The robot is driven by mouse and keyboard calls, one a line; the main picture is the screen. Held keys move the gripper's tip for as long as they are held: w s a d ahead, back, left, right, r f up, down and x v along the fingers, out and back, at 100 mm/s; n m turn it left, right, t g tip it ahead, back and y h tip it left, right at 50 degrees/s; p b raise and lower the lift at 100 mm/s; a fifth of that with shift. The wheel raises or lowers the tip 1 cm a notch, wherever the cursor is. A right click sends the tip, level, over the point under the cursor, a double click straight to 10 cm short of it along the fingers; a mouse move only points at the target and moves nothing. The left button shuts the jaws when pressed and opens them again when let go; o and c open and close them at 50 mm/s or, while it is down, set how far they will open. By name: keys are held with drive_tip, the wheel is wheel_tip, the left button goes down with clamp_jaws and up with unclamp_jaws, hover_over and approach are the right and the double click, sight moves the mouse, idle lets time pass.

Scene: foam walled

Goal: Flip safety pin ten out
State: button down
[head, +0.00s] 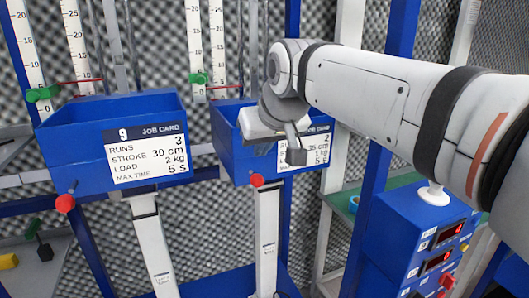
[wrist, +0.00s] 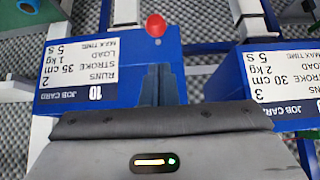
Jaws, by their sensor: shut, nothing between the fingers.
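Safety pin ten, with a red ball knob (head: 257,180), shows at the lower left of the right-hand blue box (head: 232,150). The knob also shows in the wrist view (wrist: 156,25), at top centre, beyond my fingertips. The wrist view is upside down and shows job card 10 (wrist: 85,72) on that box. My gripper (head: 296,157) hangs in front of the box and covers part of its card in the head view. In the wrist view its fingers (wrist: 161,72) are together and empty, pointing towards the knob, which looks apart from them.
A second blue box (head: 80,140) with job card 9 and its own red knob (head: 65,203) stands to the left. A blue control box (head: 420,240) with red displays is at the lower right. Blue posts and white rails surround the boxes.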

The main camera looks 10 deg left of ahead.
drive_tip(key=x, duration=0.8)
drive_tip(key=shift+w+a+f, duration=0.1)
drive_tip(key=shift+w+f, duration=0.05)
drive_tip(key=shift+f, duration=0.1)
